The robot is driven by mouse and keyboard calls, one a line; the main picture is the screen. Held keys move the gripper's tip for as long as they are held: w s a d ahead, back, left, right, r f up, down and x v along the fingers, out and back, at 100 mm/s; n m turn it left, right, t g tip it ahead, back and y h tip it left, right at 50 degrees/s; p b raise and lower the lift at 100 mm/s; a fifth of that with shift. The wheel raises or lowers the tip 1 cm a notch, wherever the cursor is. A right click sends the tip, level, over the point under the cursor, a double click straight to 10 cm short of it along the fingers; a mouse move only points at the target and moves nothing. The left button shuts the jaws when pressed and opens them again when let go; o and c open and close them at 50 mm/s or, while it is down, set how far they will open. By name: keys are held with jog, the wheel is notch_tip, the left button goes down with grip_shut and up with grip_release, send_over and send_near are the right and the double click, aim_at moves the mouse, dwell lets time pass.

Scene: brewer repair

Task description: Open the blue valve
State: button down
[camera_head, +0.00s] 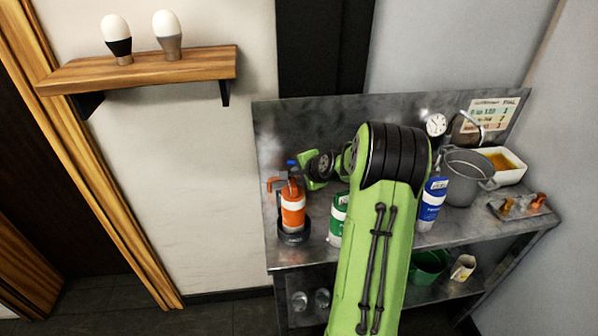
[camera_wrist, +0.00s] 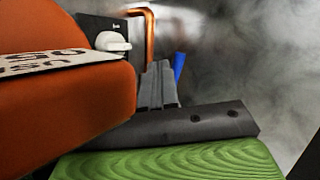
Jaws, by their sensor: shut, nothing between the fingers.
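The blue valve shows as a small blue handle (camera_head: 291,163) above the orange bottle, at the back panel in the head view. In the wrist view a narrow, tilted blue piece (camera_wrist: 180,67), likely its handle, shows just right of my fingertips and is partly hidden behind them. My gripper (camera_wrist: 157,75) has its two grey fingers together with nothing between them. I cannot tell whether the fingers touch the blue handle. In the head view the green end of my arm is by the back panel, right of the blue handle, and the fingertips are not clear.
An orange bottle (camera_head: 292,212) stands close to my gripper and fills the left of the wrist view. A white knob (camera_wrist: 112,42) and copper pipe (camera_wrist: 149,30) are behind. A green container (camera_head: 338,215), blue bottle (camera_head: 431,205) and grey pot (camera_head: 466,180) crowd the metal bench (camera_head: 485,229).

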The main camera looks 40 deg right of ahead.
jog(key=s+a+r, duration=0.4)
jog(key=s+r, duration=0.2)
jog(key=shift+s+p, duration=0.4)
